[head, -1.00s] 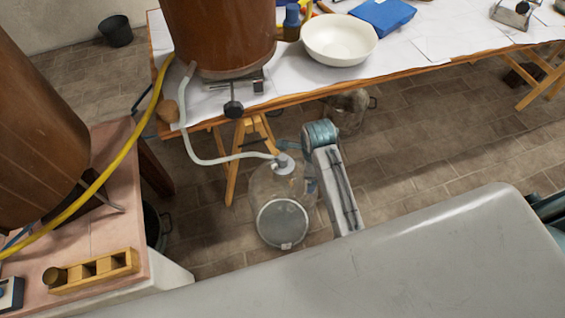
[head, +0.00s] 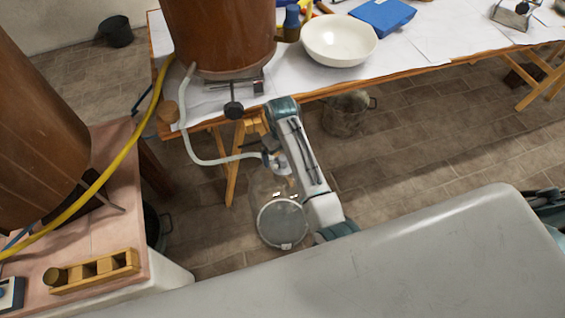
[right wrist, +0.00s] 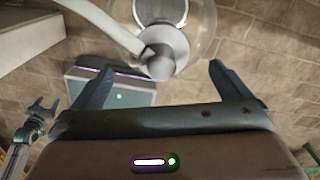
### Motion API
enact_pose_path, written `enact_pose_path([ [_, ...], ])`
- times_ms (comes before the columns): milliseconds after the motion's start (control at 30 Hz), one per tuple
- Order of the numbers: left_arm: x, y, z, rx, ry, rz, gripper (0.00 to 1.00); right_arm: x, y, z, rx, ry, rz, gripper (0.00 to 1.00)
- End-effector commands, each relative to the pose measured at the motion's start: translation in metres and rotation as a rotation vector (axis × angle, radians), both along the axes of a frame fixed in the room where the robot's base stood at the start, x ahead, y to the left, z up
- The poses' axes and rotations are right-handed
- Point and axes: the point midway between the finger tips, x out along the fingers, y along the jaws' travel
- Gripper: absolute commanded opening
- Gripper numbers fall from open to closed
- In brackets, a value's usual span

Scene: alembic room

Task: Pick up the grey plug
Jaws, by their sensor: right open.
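The grey plug (head: 281,163) sits in the neck of a clear glass bottle (head: 266,190) on the floor, with a pale hose (head: 215,161) running into it. In the right wrist view the plug (right wrist: 165,48) is above the gap between my right gripper's fingers. My right gripper (head: 270,153) is open at the bottle's neck, partly hidden by its own arm. In the right wrist view its two fingers (right wrist: 163,82) stand wide apart with nothing between them. My left gripper (right wrist: 44,104) shows small at the left of that view, its fingers apart and empty.
A wooden table (head: 400,76) with a white bowl (head: 339,42) and a brown vessel (head: 218,35) stands behind the bottle. A pink-topped bench (head: 110,185) is at left. A metal bucket (head: 345,115) stands on the floor behind.

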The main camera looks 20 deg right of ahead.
Motion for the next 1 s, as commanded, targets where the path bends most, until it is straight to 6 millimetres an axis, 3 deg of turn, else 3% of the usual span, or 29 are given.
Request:
enact_pose_path([
  [400,0.002,0.000,0.006,0.000,-0.003,0.001,0.69,-0.001,-0.002,-0.050,0.000,0.002,0.001,0.98],
  [667,0.002,0.000,0.006,0.000,-0.003,0.001,0.69,-0.001,-0.002,-0.054,0.000,-0.001,0.000,0.98],
  [900,0.002,0.000,0.006,0.000,-0.003,0.001,0.69,-0.001,-0.002,-0.053,0.000,0.000,0.001,0.53],
  [1000,0.001,0.000,0.006,0.000,-0.003,0.000,0.69,-0.001,-0.002,-0.053,0.000,-0.001,0.001,0.49],
])
